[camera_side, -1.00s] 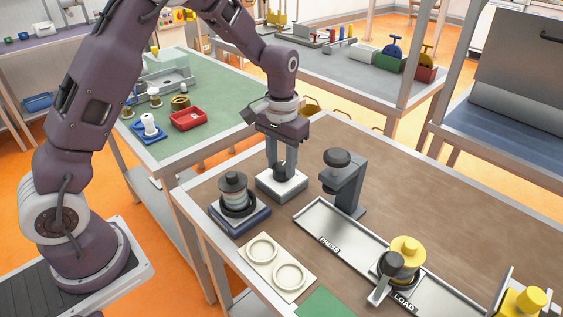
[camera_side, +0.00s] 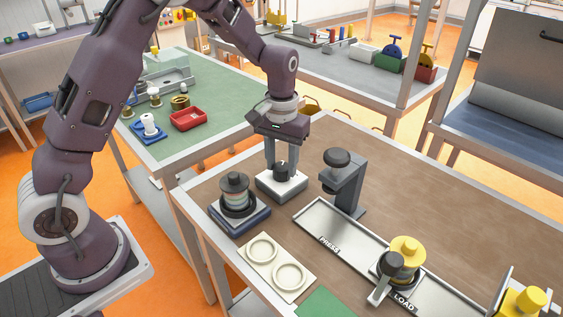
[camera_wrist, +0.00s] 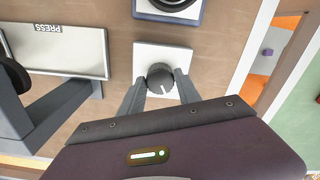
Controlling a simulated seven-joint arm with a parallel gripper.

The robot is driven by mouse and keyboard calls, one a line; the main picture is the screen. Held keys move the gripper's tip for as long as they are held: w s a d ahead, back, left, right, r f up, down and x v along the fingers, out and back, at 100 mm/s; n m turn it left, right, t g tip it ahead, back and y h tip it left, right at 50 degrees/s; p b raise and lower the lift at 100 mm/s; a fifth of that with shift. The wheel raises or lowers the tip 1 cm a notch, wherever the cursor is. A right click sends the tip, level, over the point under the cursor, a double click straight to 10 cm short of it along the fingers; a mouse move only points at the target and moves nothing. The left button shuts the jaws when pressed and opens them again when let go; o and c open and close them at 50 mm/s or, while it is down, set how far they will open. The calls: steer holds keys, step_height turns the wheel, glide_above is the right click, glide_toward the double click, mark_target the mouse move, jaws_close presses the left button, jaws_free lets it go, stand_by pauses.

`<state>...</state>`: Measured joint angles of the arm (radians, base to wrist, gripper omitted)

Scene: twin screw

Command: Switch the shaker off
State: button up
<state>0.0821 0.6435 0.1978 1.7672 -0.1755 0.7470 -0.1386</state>
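The shaker (camera_side: 238,212) is a blue-grey base carrying a dark-lidded jar with pale bands. Its edge shows at the top of the wrist view (camera_wrist: 195,16). Beside it stands a white box (camera_side: 283,189) with a dark round knob (camera_side: 281,170) on top. In the wrist view the knob (camera_wrist: 160,78) has a white mark pointing down and slightly right. My gripper (camera_side: 282,165) is open above the box, one finger on each side of the knob. In the wrist view the fingers (camera_wrist: 158,88) stand apart around the knob; whether either touches it I cannot tell.
A dark press (camera_side: 345,185) stands close right of the box, by a metal tray (camera_side: 335,235) marked PRESS and LOAD. A yellow-topped jar (camera_side: 405,250) sits at the LOAD end. A cream plate with two rings (camera_side: 275,268) lies in front. The brown table (camera_side: 440,205) is clear at right.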

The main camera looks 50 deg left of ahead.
mark_target(281, 166)
steer(key=o, duration=0.3)
step_height(281, 166, up, 7)
steer(key=shift+r, duration=0.1)
stand_by(0.4)
steer(key=s+d+r+m+t, duration=0.2)
steer(key=s+r+t, duration=0.1)
steer(key=s+r, duration=0.9)
steer(key=s+f+m+t, duration=0.1)
steer(key=s+m+t, duration=0.1)
steer(key=s, duration=1.3)
steer(key=shift+t, duration=0.3)
